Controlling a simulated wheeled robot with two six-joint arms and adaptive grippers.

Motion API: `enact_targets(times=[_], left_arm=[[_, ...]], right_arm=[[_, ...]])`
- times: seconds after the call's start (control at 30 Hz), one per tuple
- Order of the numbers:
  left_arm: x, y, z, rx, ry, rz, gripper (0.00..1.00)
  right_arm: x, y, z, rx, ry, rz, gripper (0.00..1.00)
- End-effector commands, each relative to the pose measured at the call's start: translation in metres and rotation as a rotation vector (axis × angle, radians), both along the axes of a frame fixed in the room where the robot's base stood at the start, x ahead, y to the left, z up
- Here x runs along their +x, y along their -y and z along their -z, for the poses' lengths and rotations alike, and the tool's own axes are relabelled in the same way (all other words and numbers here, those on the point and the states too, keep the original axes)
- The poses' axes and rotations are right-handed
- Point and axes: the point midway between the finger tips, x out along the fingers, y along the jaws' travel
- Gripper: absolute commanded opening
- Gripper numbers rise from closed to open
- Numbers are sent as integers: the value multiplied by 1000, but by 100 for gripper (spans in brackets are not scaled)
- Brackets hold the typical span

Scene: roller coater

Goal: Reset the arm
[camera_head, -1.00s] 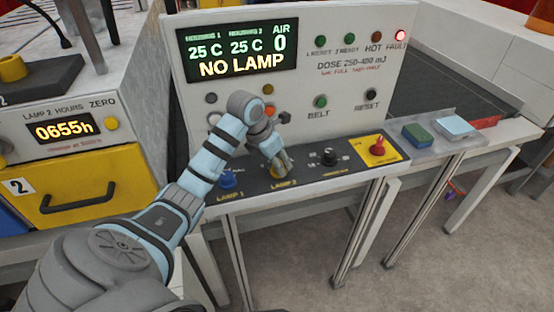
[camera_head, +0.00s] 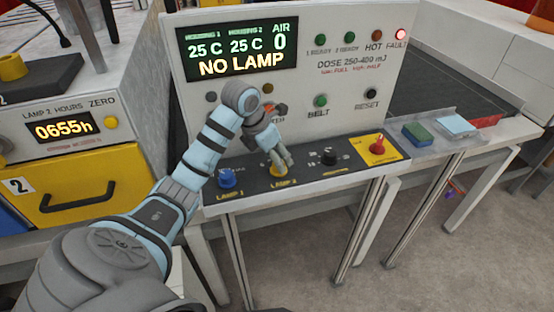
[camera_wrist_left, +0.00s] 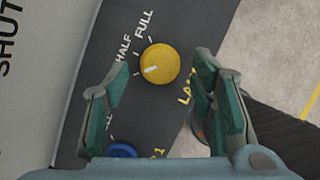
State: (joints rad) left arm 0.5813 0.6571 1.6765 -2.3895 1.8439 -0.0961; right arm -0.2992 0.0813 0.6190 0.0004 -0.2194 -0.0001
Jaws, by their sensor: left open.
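My left gripper (camera_head: 285,160) is open just over the yellow LAMP 2 knob (camera_head: 278,171) on the control panel's lower ledge. In the left wrist view the gripper (camera_wrist_left: 164,84) has its two green-padded fingers spread wide. The yellow knob (camera_wrist_left: 160,63) shows between and beyond the fingertips, with a gap on each side. Its white mark points left and slightly down, away from FULL and below HALF. Whatever label it points at is hidden behind the left finger. My right gripper is not in view.
Blue LAMP 1 knob (camera_head: 227,178), black knob (camera_head: 328,156) and red switch (camera_head: 377,146) share the ledge. The display (camera_head: 238,47) reads NO LAMP, and the FAULT light (camera_head: 400,35) glows red. A green-and-blue block (camera_head: 417,133) lies to the right.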

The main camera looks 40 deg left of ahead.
Motion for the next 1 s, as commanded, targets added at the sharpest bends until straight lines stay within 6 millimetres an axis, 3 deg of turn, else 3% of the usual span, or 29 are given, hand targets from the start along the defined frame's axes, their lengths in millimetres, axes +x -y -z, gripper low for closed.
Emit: enact_targets(times=[0.1,0.23,0.8,0.9,0.97,1.0], left_arm=[[-9,-3,-25,3,3,-2,51],[-16,-4,-42,1,1,-2,51],[-17,-3,-44,-4,2,2,51],[-9,19,-40,-61,54,52,51],[1,52,-38,-155,130,115,51],[7,82,-40,-252,199,167,51]], right_arm=[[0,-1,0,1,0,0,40],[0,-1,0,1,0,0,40],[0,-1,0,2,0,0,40],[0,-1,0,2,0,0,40],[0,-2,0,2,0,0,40],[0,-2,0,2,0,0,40]])
